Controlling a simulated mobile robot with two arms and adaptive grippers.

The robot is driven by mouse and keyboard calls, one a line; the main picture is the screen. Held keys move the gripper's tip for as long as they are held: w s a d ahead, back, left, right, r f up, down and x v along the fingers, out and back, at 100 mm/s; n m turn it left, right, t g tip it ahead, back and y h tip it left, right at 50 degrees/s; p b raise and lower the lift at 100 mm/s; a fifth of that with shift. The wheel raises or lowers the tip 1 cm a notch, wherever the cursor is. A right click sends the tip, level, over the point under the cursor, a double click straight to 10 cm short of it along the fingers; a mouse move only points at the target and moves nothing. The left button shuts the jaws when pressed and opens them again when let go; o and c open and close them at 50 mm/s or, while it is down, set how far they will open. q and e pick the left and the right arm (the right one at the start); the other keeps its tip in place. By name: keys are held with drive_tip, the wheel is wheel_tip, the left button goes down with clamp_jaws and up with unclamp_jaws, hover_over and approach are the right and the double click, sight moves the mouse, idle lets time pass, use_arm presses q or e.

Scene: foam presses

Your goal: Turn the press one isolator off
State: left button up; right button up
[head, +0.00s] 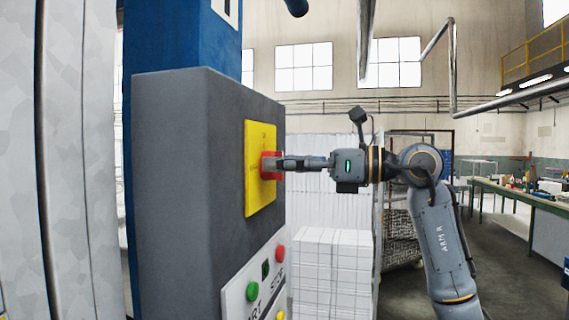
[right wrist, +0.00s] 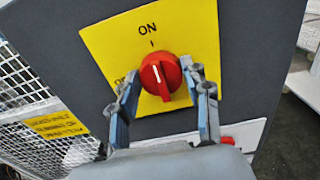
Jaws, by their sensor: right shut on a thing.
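The isolator is a red rotary knob (head: 266,166) on a yellow plate (head: 259,199), fixed to the dark grey cabinet (head: 190,180). My right gripper (head: 281,163) reaches in from the right and is shut on the knob. In the right wrist view the knob (right wrist: 161,78) sits between the two fingers of my gripper (right wrist: 163,86). Its white line points up, tilted slightly left, near the ON mark. A label at the plate's left is partly hidden by the left finger. My left gripper is not in view.
Below the plate is a white panel (head: 238,304) with green and red buttons. Stacked white blocks (head: 332,270) stand behind the cabinet. A green-framed workbench (head: 520,195) stands at the far right. Open floor lies between.

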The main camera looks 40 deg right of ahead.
drive_tip(key=n, duration=1.7)
drive_tip(key=shift+s+a+f+n+b, duration=0.2)
drive_tip(key=shift+f+n+b, duration=0.05)
drive_tip(key=shift+n+b, duration=0.15)
idle(0.3)
drive_tip(key=o, duration=1.2)
drive_tip(key=shift+c, duration=0.2)
drive_tip(key=v, duration=1.2)
